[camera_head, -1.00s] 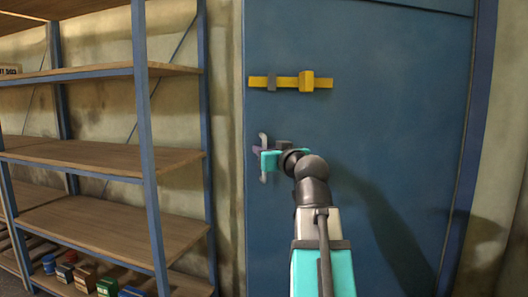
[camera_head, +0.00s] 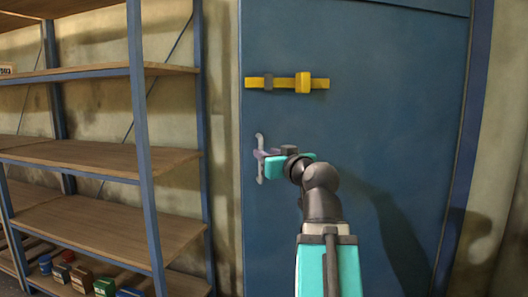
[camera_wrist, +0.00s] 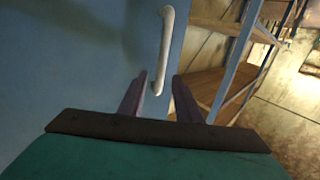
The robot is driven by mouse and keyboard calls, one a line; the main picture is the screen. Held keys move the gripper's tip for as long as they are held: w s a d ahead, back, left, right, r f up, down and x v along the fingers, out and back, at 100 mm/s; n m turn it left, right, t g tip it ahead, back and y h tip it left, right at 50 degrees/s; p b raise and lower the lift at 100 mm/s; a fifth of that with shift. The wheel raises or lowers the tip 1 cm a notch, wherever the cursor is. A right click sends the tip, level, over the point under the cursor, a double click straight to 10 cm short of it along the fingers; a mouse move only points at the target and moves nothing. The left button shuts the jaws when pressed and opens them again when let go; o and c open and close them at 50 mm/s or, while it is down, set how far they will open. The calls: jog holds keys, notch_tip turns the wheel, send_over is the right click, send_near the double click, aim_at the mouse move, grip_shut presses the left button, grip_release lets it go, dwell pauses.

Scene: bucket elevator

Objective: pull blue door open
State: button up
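The blue door (camera_head: 370,120) fills the right half of the head view and looks flush with its frame. Its pale upright handle (camera_head: 260,160) is near the left edge. My gripper (camera_head: 262,155), with a teal body and dark purple fingers, is at the handle, its body to the right. In the wrist view the handle (camera_wrist: 164,45) runs down between the two fingers of my gripper (camera_wrist: 158,85). The fingers are apart, with gaps visible beside the handle's lower end. They do not look closed on it.
A yellow bar (camera_head: 288,83) with a grey piece and a yellow block lies across the door's upper left, ending near its edge. A blue-framed shelf rack (camera_head: 147,150) with wooden boards stands to the left. Several small coloured items (camera_head: 80,278) sit on its low shelf.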

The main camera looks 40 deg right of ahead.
jog(key=shift+b+v, duration=1.3)
jog(key=shift+v, duration=0.15)
jog(key=shift+c, duration=0.3)
